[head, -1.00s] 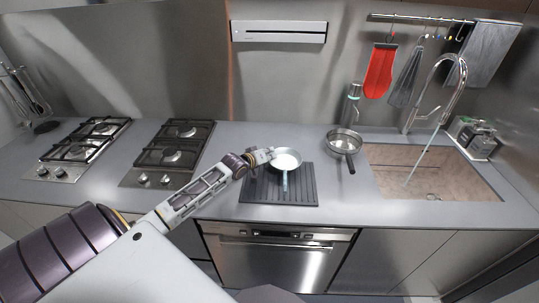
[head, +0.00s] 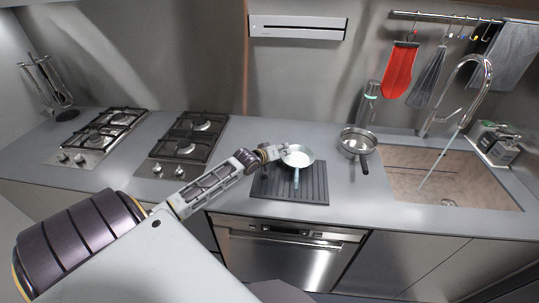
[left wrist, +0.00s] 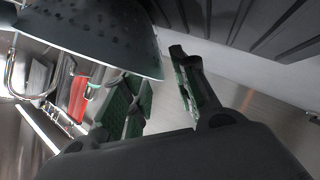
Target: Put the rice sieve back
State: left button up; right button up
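The rice sieve (head: 298,158), a round pale bowl with a blue handle pointing toward me, sits on the dark ribbed mat (head: 318,190) on the counter. In the left wrist view its dark, perforated underside (left wrist: 85,30) fills the upper left. My left gripper (head: 284,150) is at the sieve's far left rim. In the left wrist view its two green-padded fingers (left wrist: 160,85) stand apart with a gap between them, and the rim's edge reaches near that gap. I cannot tell whether they touch it. My right gripper is not in view.
A steel pan (head: 356,142) with a black handle stands right of the mat, before the sink (head: 440,185). Two gas hobs (head: 185,145) are at left. A bottle (head: 368,103) stands by the wall.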

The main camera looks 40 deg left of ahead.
pick_arm(q)
jog(key=v, duration=1.1)
jog(key=shift+s, duration=0.3)
dwell(0.4)
jog(key=shift+r, duration=0.1)
jog(key=shift+c, duration=0.3)
dwell(1.3)
